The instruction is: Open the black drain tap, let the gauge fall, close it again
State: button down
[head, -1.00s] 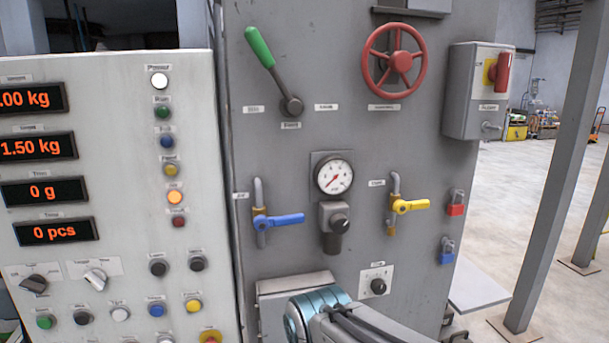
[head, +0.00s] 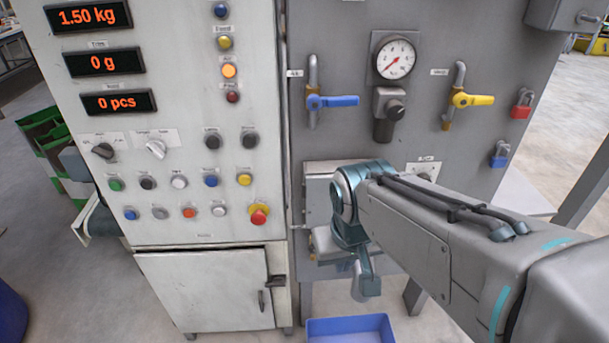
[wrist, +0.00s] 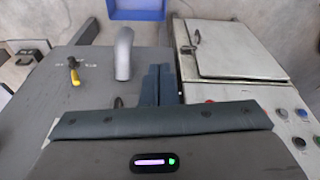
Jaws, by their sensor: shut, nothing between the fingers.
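A small black-and-yellow fitting (wrist: 74,72) with labels beside it sits on the grey panel in the wrist view; it looks like the black drain tap, but its handle position is too small to tell. In the head view my arm hides that area. The round white gauge (head: 396,58) has a red needle slanting between lower left and upper right. My gripper (head: 366,285) points down in front of the machine's lower front, right of the control cabinet. In the wrist view its teal fingers (wrist: 157,84) are shut and empty, apart from the fitting.
A grey spout (wrist: 124,55) sticks out between the fitting and my fingers. The blue tap (head: 332,102) and yellow tap (head: 472,100) have sideways handles. A black knob (head: 396,110) sits under the gauge. The button cabinet (head: 185,215) stands left; a blue bin (head: 350,330) is below.

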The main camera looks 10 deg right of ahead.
jog(key=w+f+n+g+h+b, duration=0.1)
jog(key=w+f+h+b, duration=0.4)
jog(key=f, duration=0.3)
jog(key=w+f+n+g+h+b, duration=0.1)
jog(key=w+f+n+h+b, duration=0.1)
jog(key=w+f+h+b, duration=0.45)
jog(key=w+a+f+n+t+h+b, duration=0.1)
jog(key=w+a+f+n+t+b, duration=0.1)
jog(key=w+a+f+t, duration=0.4)
jog(key=w+a+f+n+t+h+b, duration=0.1)
jog(key=a+f+n+t+h+b, duration=0.2)
jog(key=a, duration=0.6)
jog(key=w+d+t+y, duration=0.1)
jog(key=w+d, duration=0.5)
jog(key=d, duration=0.6)
jog(key=shift+d+m+b, duration=0.2)
jog(key=shift+m+b, duration=0.1)
jog(key=shift+f+y, duration=0.1)
jog(key=shift+y, duration=0.25)
